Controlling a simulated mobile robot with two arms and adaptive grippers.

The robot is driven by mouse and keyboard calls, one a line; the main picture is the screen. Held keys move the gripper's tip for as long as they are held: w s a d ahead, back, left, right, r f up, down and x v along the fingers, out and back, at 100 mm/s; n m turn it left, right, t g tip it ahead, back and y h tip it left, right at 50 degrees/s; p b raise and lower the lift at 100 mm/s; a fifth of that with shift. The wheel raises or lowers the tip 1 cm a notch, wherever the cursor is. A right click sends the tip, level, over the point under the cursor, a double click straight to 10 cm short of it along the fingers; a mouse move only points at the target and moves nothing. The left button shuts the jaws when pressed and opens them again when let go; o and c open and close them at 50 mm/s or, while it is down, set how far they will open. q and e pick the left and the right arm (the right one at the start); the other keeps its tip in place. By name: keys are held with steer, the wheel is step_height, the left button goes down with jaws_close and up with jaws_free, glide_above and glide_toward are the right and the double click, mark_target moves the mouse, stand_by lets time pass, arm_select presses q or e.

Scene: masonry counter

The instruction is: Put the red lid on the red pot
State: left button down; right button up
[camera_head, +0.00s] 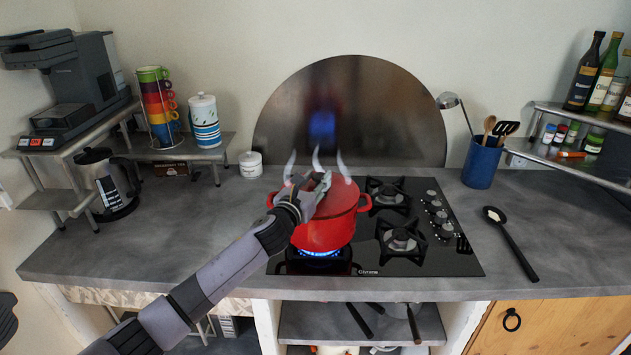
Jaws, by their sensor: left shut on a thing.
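The red pot (325,236) stands on the front left burner of the black gas hob, with a blue flame under it. The red lid (344,197) is over the pot's mouth, partly hidden by my gripper. I cannot tell whether it rests fully on the rim. My left gripper (318,187) reaches in from the lower left and is shut on the lid at its top. White wisps of steam rise around it.
The hob (445,262) has other free burners and knobs at its right. A black spoon (512,245) lies on the counter to the right. A blue utensil holder (481,165) stands behind it. A round metal splash plate (375,115) stands behind the pot. A white jar (250,165) is at the left.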

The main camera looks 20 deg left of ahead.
arm_select(q)
steer(key=shift+f+b, duration=0.3)
steer(key=shift+f, duration=0.1)
steer(key=c, duration=1.2)
jaws_free()
steer(key=shift+c, duration=0.2)
steer(key=shift+o, duration=1)
steer(key=shift+f, duration=0.2)
steer(key=shift+s, duration=0.2)
